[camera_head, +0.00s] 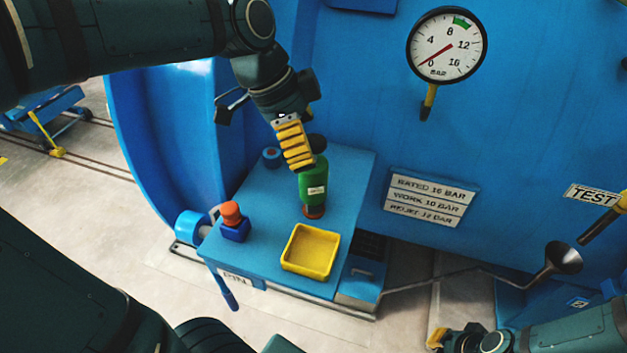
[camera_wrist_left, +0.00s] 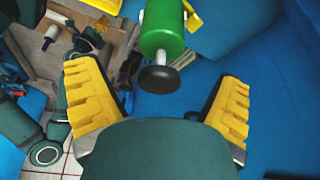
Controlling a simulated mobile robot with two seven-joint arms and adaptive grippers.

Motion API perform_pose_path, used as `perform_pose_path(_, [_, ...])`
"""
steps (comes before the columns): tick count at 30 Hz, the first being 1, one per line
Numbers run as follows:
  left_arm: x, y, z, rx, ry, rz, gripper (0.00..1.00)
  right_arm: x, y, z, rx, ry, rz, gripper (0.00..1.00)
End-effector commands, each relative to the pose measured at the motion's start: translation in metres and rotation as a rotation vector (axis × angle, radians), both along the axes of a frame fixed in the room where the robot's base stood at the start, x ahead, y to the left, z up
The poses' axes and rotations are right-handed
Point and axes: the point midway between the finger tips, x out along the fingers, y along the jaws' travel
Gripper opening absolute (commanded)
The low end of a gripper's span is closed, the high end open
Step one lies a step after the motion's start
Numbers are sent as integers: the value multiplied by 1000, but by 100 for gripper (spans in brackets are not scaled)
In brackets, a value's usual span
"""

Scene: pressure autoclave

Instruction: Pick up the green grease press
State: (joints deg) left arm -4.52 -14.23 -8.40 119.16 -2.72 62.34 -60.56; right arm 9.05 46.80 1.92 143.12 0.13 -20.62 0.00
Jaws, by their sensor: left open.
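The green grease press (camera_head: 313,183) stands upright on the blue bench top, with a red foot, a small pale label and a black knob on top. In the left wrist view the press (camera_wrist_left: 163,28) and its black knob (camera_wrist_left: 158,79) lie between and beyond the finger ends. My left gripper (camera_head: 296,148) is open and empty, just above and left of the press. One yellow finger overlaps the press in the head view and hides the other. Both spread fingers show in the left wrist view (camera_wrist_left: 157,76). My right gripper (camera_head: 447,339) is at the bottom right, its jaws unclear.
A yellow tray (camera_head: 310,250) sits in front of the press on the blue bench (camera_head: 262,206). An orange-topped blue part (camera_head: 233,222) stands at left, and a small blue knob (camera_head: 271,156) behind. The blue vessel wall with a gauge (camera_head: 447,45) rises behind.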

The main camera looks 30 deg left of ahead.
Motion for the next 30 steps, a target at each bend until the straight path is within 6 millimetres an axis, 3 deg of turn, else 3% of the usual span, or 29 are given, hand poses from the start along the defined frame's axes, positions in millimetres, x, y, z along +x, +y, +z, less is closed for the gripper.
perform_pose_path(12, [11,-16,-45,0,2,-1,93,0,0,1,0,0,1,0])
perform_pose_path(21, [12,-17,-48,0,0,0,91,0,0,1,0,0,0,0])
perform_pose_path(27, [12,-17,-48,0,0,0,21,0,0,1,0,0,0,0])
perform_pose_path(28, [12,-17,-48,0,0,0,13,0,0,1,0,0,0,0])
perform_pose_path(30, [12,-17,-47,0,-1,0,12,0,0,1,0,0,0,0])
